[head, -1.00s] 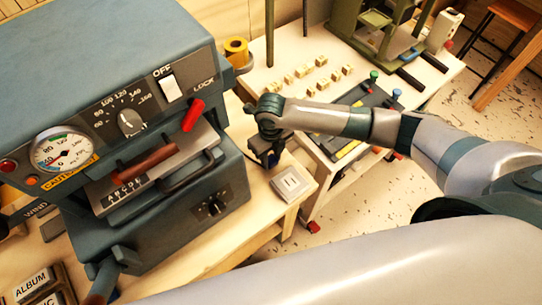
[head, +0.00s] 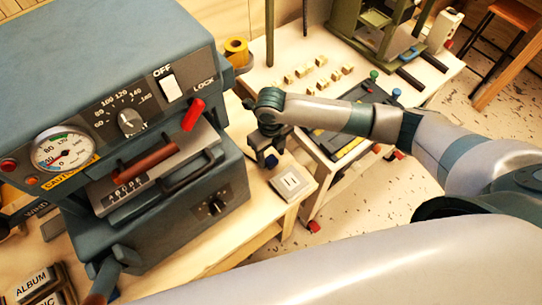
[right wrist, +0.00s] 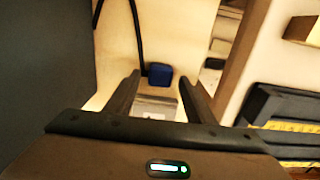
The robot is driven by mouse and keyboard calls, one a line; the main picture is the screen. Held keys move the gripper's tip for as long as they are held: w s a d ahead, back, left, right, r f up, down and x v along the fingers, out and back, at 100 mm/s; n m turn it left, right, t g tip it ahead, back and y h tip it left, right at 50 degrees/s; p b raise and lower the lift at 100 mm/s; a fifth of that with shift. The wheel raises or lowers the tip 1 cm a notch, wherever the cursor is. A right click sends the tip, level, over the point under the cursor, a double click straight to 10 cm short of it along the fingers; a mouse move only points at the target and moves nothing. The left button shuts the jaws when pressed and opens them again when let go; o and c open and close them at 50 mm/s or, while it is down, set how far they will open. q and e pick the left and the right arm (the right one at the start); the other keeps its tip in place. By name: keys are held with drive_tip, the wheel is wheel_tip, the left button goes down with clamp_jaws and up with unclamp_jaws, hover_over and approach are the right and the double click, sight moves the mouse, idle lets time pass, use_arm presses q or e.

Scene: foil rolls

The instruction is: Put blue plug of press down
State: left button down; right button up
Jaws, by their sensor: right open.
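The blue plug (head: 271,161) is a small blue block on the wooden table, just behind the white socket plate (head: 289,183). In the right wrist view the blue plug (right wrist: 160,75) lies just beyond my open fingertips, roughly midway between them, with a black cord beside it. The socket plate (right wrist: 155,108) shows partly between the fingers. My right gripper (head: 266,158) points down over the plug in the head view; its wrist view (right wrist: 155,80) shows the jaws apart and empty. The blue-grey press (head: 120,110) stands left of it. My left gripper is not in view.
The press's near side stands close left of my right gripper. A yellow tape roll (head: 236,50) sits behind. Right of the gripper is a gap, then a white table (head: 330,50) with small blocks and a green frame press (head: 372,30). Label blocks (head: 35,285) lie bottom left.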

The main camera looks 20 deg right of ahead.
sight(271, 159)
wheel_tip(271, 159, up, 5)
drive_tip(key=shift+f+b, duration=0.1)
drive_tip(key=shift+b, duration=0.55)
drive_tip(key=shift+r, duration=0.8)
